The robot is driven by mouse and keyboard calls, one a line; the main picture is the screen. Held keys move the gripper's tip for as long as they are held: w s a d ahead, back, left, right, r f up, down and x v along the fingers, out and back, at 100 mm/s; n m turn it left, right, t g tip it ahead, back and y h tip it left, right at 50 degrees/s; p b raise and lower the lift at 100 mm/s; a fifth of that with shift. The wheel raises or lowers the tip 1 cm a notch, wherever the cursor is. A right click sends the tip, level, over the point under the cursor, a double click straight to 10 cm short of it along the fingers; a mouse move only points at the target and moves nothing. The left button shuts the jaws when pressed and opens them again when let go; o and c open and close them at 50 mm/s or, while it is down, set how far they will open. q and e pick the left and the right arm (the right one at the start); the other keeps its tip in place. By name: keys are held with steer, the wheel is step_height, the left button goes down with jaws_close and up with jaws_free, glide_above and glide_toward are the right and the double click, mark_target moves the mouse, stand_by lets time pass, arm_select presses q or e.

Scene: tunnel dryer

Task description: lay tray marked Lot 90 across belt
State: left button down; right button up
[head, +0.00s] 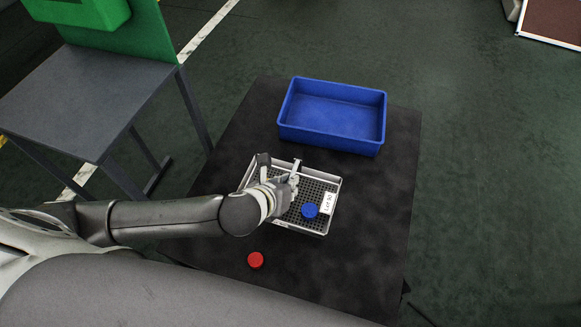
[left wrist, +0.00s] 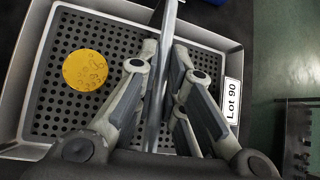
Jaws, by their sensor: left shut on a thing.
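The tray marked Lot 90 (head: 300,229) is a pale metal tray with a perforated dark floor and a white label on its right side. It shows close up in the left wrist view (left wrist: 214,40). A blue disc (head: 310,210) lies in it near the label, and a yellow textured disc (left wrist: 85,70) lies at its left. My left gripper (head: 281,180) is over the tray, shut on its upright metal bar (left wrist: 170,22). The tray is over the black table; I cannot tell whether it touches. My right gripper is not in view.
A blue bin (head: 333,138) stands empty behind the tray on the black table (head: 370,240). A red disc (head: 255,260) lies in front of the tray. A grey table (head: 85,95) with a green panel stands at upper left. Open floor lies to the right.

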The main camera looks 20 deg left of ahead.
mark_target(288, 165)
arm_select(q)
steer(key=w+a+f, duration=0.1)
steer(key=w, duration=0.1)
steer(key=w+a+f, duration=0.1)
steer(key=w, duration=0.2)
steer(key=w+a+f, duration=0.1)
steer(key=w, duration=0.1)
steer(key=shift+w, duration=0.15)
steer(key=w+f, duration=0.1)
steer(key=f, duration=0.1)
steer(key=w+a+f+b, duration=0.1)
steer(key=w+f, duration=0.1)
steer(key=shift+w+a+f, duration=0.1)
steer(key=shift+w+f, duration=0.05)
steer(key=shift+f, duration=0.25)
steer(key=f, duration=0.3)
steer(key=w+f, duration=0.1)
steer(key=shift+a+f, duration=0.2)
steer(key=shift+a, duration=0.05)
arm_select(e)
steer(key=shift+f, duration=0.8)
arm_select(q)
steer(key=shift+b, duration=0.3)
steer(key=c, duration=2)
jaws_free()
steer(key=shift+f, duration=0.15)
steer(key=o, duration=0.5)
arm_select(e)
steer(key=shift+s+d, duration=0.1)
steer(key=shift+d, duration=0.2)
